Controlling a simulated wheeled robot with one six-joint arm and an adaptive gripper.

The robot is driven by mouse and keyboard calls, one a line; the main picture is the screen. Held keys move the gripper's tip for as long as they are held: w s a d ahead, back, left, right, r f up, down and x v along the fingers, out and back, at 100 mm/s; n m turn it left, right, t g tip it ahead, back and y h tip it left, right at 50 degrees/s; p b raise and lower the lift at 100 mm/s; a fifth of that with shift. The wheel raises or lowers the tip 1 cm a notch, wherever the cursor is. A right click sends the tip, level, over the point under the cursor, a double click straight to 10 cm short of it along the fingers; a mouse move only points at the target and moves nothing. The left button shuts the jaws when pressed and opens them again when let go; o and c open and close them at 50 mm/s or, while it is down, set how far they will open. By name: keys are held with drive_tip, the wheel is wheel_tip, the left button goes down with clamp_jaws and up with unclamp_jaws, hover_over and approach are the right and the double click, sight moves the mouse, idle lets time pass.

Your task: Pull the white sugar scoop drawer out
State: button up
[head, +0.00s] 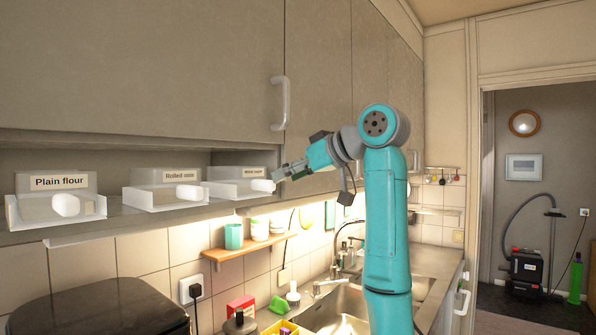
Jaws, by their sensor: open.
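The white sugar scoop drawer (230,188) is the rightmost of the white scoop drawers under the wall cupboards. Its small label is hard to read from here. Its rounded white handle (263,185) points out to the right. My gripper (279,176) is open, with its fingertips right by this handle. I cannot tell whether the fingers touch it or are around it. My teal arm reaches in from the right.
The Rolled oats drawer (160,197) and the Plain flour drawer (60,208) sit to the left. Grey cupboard doors (170,65) hang above. Below are a wooden shelf (250,245) with cups, a sink (345,303) and a black lid (95,308).

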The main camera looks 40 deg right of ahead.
sight(266, 186)
drive_tip(key=x, duration=0.8)
drive_tip(key=shift+w, duration=0.15)
clamp_jaws()
